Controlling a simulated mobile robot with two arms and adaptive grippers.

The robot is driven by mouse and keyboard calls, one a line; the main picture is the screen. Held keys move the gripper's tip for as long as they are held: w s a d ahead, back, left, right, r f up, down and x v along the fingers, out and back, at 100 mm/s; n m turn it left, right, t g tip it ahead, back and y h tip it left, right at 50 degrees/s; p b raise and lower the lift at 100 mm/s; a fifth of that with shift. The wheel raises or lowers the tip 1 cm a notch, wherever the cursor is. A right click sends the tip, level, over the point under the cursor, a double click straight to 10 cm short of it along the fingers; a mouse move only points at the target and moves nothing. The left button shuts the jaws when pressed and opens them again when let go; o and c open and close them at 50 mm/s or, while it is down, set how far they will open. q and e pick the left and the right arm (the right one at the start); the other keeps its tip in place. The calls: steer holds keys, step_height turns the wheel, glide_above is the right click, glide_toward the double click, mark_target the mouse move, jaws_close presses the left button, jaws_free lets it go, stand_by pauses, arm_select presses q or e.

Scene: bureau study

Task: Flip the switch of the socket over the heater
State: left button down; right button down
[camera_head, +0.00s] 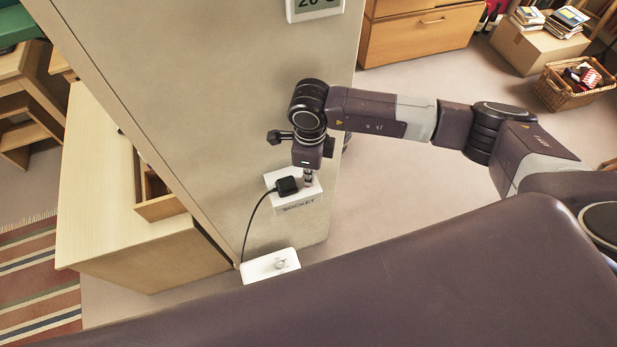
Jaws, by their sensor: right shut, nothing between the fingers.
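A white socket box (298,199) marked "SOCKET" is on the side of the grey-beige panel. A black plug (287,186) sits in its left part, with a black cable running down. My right gripper (308,180) is shut and points down at the right part of the socket box, with its fingertips at or just above it. The fingertips cover that part, so I cannot see the switch or tell whether they touch it. My left gripper is not in view.
A display reading about 20 (314,8) is higher on the panel (220,90). A wooden desk with an open drawer (160,205) stands at left. A wooden cabinet (420,35), a cardboard box (535,48) and a basket (572,88) stand at back right. Floor between is clear.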

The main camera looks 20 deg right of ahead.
steer(key=shift+s, duration=0.1)
steer(key=shift+r+p, duration=0.65)
steer(key=shift+r, duration=0.25)
steer(key=shift+r+p, duration=1.25)
steer(key=shift+r, duration=1.25)
